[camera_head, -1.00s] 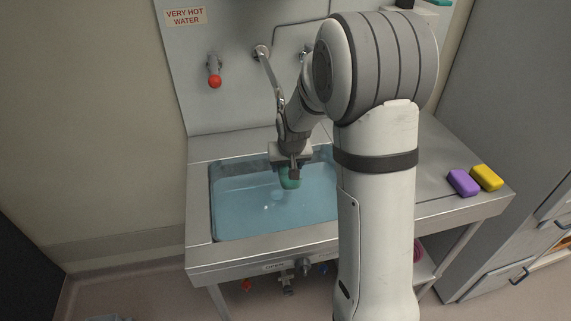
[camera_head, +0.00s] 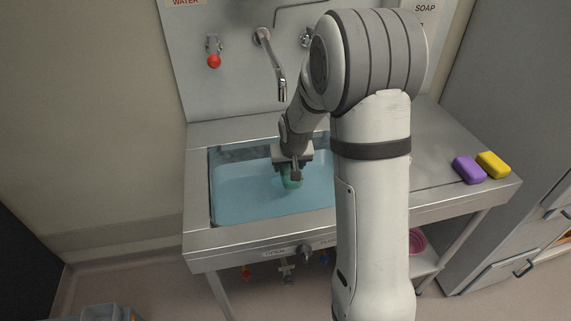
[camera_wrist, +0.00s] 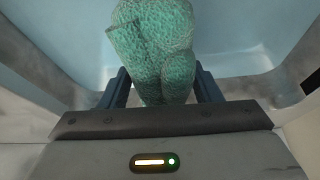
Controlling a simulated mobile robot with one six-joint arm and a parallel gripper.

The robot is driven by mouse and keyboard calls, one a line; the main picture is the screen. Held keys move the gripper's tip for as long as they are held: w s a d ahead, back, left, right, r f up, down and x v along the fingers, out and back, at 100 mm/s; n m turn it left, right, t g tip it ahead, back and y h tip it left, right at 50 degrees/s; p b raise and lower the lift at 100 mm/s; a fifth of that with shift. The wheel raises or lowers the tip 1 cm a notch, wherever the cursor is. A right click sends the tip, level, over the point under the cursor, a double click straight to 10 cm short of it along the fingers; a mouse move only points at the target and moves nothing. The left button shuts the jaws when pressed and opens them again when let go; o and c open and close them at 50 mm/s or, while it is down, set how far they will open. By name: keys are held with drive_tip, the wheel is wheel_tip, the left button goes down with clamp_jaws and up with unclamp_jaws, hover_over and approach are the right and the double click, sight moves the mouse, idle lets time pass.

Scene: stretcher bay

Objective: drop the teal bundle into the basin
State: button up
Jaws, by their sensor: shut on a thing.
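The teal bundle (camera_wrist: 155,45) is a rolled, textured cloth between my gripper's fingers in the wrist view. My gripper (camera_head: 292,172) is shut on the bundle and points down over the basin. The basin (camera_head: 245,198) is pale blue inside and set in a steel counter. Its right part is hidden behind my arm. I cannot tell whether the bundle touches the basin's floor or water.
A faucet (camera_head: 272,62) and a red-knobbed tap (camera_head: 213,60) stand on the back wall behind the basin. A purple block (camera_head: 469,170) and a yellow block (camera_head: 493,165) lie on the counter at right. A pink item (camera_head: 417,241) sits on the shelf below.

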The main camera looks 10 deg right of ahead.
drive_tip(key=o, duration=1.2)
drive_tip(key=v, duration=0.7)
drive_tip(key=shift+s+a+r, duration=0.1)
drive_tip(key=shift+s+r, duration=0.1)
drive_tip(key=shift+r, duration=0.15)
drive_tip(key=s+r+g, duration=0.1)
drive_tip(key=s+r, duration=0.2)
drive_tip(key=s, duration=0.9)
drive_tip(key=s+r, duration=0.4)
drive_tip(key=s, duration=0.9)
drive_tip(key=shift+s+a+n+g, duration=0.25)
drive_tip(key=shift+a+n+g, duration=0.05)
drive_tip(key=shift+a+g, duration=0.15)
